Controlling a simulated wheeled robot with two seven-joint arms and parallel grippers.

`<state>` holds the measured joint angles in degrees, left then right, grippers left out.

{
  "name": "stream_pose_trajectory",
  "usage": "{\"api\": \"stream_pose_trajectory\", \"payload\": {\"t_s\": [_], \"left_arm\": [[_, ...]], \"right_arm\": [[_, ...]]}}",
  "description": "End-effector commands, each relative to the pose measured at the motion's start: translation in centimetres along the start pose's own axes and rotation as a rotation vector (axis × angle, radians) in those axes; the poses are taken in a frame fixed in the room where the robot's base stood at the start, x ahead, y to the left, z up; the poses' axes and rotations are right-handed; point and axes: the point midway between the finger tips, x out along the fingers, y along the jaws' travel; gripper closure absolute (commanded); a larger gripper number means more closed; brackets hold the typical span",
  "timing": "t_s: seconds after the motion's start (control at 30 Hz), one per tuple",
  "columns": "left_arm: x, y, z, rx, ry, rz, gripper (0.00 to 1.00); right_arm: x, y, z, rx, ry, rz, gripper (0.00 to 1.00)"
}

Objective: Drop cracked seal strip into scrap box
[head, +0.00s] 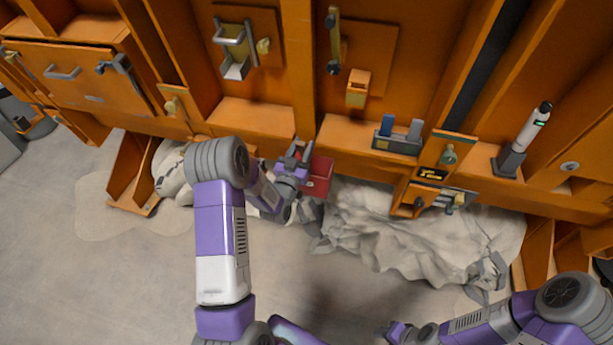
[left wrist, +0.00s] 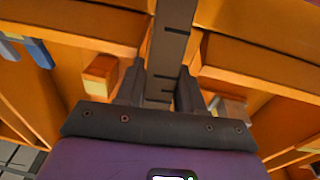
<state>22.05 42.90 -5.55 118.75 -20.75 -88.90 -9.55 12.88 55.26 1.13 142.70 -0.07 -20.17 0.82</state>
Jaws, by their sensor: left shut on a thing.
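My left gripper (head: 299,153) is shut on a dark grey strip, which I take for the cracked seal strip (left wrist: 173,40). In the left wrist view the strip stands between the two fingers (left wrist: 160,88) and runs up past the top edge. In the head view the strip is hard to tell from the dark fingers. A red box (head: 319,178), likely the scrap box, sits at the front of the orange ledge, just right of and below the fingertips. Its inside is mostly hidden. My right gripper (head: 397,331) is low in the head view, far from the box; its jaws are unclear.
Orange frame uprights stand behind the ledge. A crumpled pale sheet (head: 410,240) lies below. Open floor is at left.

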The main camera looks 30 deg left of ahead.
Motion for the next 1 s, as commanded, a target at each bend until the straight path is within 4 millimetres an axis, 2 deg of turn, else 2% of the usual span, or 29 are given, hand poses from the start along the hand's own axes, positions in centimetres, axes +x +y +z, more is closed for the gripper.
{"api": "stream_pose_trajectory", "payload": {"t_s": [0.03, 0.2, 0.3, 0.47, 0.57, 0.8, 1.0], "left_arm": [[-1.0, -1.3, 5.6, 0.023, -0.232, -0.017, 0.61], [-1.0, -1.3, 5.6, 0.023, -0.232, -0.017, 0.35], [-1.0, -1.3, 5.6, 0.023, -0.232, -0.017, 0.33], [-1.7, -1.3, 5.1, 0.023, -0.216, -0.017, 0.33], [-2.9, -1.1, 4.4, 0.021, -0.190, -0.017, 0.33], [-6.1, -0.6, 1.2, 0.016, -0.077, -0.016, 0.33], [-8.1, -0.4, -0.6, 0.014, -0.008, -0.014, 0.33]], "right_arm": [[0.1, 0.1, 0.0, 0.000, 0.000, 0.000, 0.50], [0.1, 0.1, 0.0, 0.000, 0.000, 0.000, 0.50], [0.1, 0.1, 0.0, 0.000, 0.000, 0.000, 0.50], [0.1, 0.0, 0.0, 0.000, 0.000, 0.000, 0.50], [0.0, 0.0, 0.0, 0.000, 0.000, 0.000, 0.50], [-0.2, -0.1, 0.0, 0.000, 0.000, 0.000, 0.50], [-0.3, -0.1, 0.0, 0.000, 0.000, 0.000, 0.50]]}}
